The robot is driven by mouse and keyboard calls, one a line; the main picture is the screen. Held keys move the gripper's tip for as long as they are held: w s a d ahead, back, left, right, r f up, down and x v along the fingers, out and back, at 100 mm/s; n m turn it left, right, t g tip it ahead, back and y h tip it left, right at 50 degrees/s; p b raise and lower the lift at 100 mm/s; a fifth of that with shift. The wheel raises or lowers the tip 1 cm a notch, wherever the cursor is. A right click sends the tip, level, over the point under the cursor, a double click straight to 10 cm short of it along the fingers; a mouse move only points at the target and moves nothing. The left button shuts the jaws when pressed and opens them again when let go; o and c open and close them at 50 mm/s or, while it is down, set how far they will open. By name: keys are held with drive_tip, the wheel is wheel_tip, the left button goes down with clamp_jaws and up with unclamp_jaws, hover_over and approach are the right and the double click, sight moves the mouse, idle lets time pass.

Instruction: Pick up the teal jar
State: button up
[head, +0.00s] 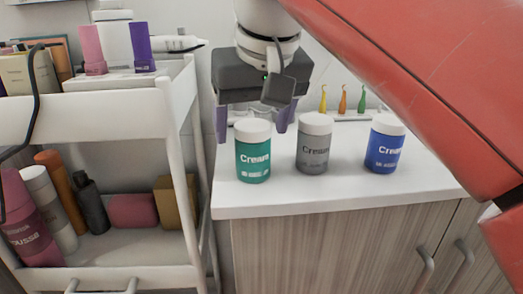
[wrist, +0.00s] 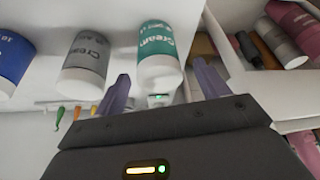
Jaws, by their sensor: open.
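The teal jar (head: 253,158) with a white lid stands upright on the white countertop (head: 330,192), near its left front corner. It also shows in the wrist view (wrist: 158,50), upside down there. My gripper (head: 252,130) is open and sits behind the jar in the head view, with a purple finger visible on each side of it. In the wrist view the fingers (wrist: 160,85) point toward the jar, which stands ahead, roughly between their tips. The jar hides part of the space between the fingers in the head view. Nothing is held.
A grey jar (head: 313,150) stands close right of the teal jar, and a blue jar (head: 385,150) farther right. Small colored picks (head: 342,100) stand behind. A white cart (head: 120,115) with bottles is left. A red padded surface (head: 420,75) hangs across the upper right.

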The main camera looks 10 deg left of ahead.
drive_tip(key=shift+w+a+f, duration=0.1)
drive_tip(key=shift+w+f, duration=0.1)
drive_tip(key=shift+f, duration=0.3)
drive_tip(key=c, duration=1.1)
drive_tip(key=shift+c, duration=0.2)
drive_tip(key=shift+r, duration=0.1)
wheel_tip(320, 180, up, 10)
drive_tip(key=shift+f+p, duration=0.1)
drive_tip(key=shift+p, duration=0.6)
